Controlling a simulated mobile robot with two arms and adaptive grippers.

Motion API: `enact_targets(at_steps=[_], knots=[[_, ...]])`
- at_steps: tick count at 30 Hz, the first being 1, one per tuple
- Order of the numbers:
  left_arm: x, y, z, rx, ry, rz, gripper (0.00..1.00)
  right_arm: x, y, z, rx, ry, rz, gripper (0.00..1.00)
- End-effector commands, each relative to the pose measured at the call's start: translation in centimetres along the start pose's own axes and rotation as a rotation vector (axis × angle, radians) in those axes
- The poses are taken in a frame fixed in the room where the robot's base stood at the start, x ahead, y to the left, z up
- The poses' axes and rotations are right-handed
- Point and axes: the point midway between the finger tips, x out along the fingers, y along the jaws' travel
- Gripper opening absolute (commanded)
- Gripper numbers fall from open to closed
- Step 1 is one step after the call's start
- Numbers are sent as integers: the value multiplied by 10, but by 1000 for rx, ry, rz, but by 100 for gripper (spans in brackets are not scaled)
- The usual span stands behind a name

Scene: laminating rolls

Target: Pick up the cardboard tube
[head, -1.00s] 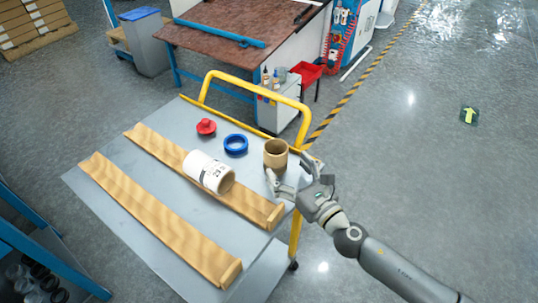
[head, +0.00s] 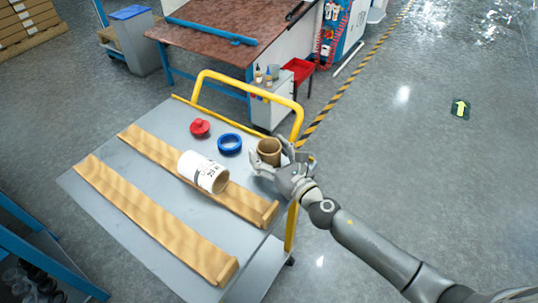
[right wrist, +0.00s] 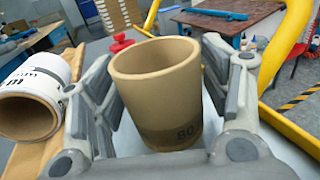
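The cardboard tube (head: 268,153) is a short brown hollow cylinder standing upright near the right edge of the cart's top. In the right wrist view the tube (right wrist: 158,95) fills the middle, with dark print low on its side. My right gripper (head: 271,158) has one finger on either side of the tube. In the right wrist view the fingers of this gripper (right wrist: 160,90) look spread, with the tube between them and no clear grip on it. My left gripper is not in view.
The grey cart top (head: 115,175) carries a white labelled roll (head: 202,172) on a wooden rail (head: 150,147), a second wooden rail (head: 150,220), a blue ring (head: 230,144) and a red knob-like part (head: 200,128). A yellow handle (head: 250,84) rises behind the tube.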

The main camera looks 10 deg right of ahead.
Motion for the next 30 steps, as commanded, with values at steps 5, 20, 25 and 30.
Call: enact_targets(at_steps=[5, 20, 25, 30], knots=[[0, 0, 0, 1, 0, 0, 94, 0, 0, 0, 0, 0, 0, 41], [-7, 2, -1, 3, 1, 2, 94, 0, 0, 11, -1, -1, 0, 35], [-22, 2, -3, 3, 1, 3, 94, 0, 0, 34, -4, -3, 1, 35], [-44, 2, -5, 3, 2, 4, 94, -7, 23, 67, 0, -4, 5, 35]])
